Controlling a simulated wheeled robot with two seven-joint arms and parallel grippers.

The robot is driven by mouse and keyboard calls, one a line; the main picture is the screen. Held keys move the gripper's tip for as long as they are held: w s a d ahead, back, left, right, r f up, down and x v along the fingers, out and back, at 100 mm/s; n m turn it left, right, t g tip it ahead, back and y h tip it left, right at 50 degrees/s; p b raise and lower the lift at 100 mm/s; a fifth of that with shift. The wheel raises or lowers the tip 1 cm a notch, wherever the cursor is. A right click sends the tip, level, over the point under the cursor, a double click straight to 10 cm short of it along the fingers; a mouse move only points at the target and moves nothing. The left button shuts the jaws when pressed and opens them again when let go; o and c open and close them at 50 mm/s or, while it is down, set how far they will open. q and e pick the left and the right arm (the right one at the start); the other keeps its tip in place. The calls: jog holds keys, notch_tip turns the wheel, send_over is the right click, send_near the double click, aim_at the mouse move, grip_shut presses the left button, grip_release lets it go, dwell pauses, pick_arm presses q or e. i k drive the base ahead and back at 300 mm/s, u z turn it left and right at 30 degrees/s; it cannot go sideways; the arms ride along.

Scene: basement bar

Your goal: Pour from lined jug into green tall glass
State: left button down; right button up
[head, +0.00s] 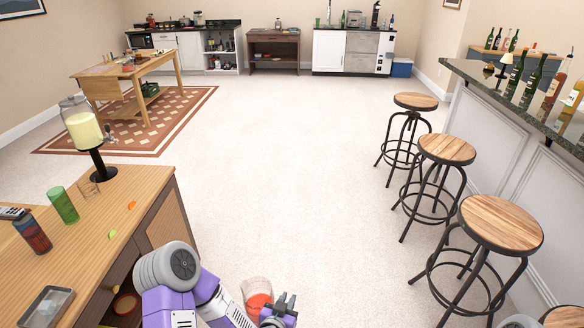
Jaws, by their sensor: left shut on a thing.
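The green tall glass (62,204) stands upright on the wooden cabinet top at the left. The lined jug (256,287), a clear vessel with orange-red liquid in it, is low at the bottom centre, out over the floor and beyond the cabinet's right side. My left gripper (279,305) is beside the jug at its right and is shut on it; the exact contact is partly hidden. The jug is well apart from the green glass. My right gripper does not show.
Bar stools (500,224) line the bar counter (480,75) at the right. The middle floor is clear.

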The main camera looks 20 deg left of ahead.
aim_at(57, 196)
jog(key=u, duration=0.55)
jog(key=i, duration=0.55)
jog(key=u, duration=1)
jog(key=i, duration=0.5)
jog(key=u, duration=0.3)
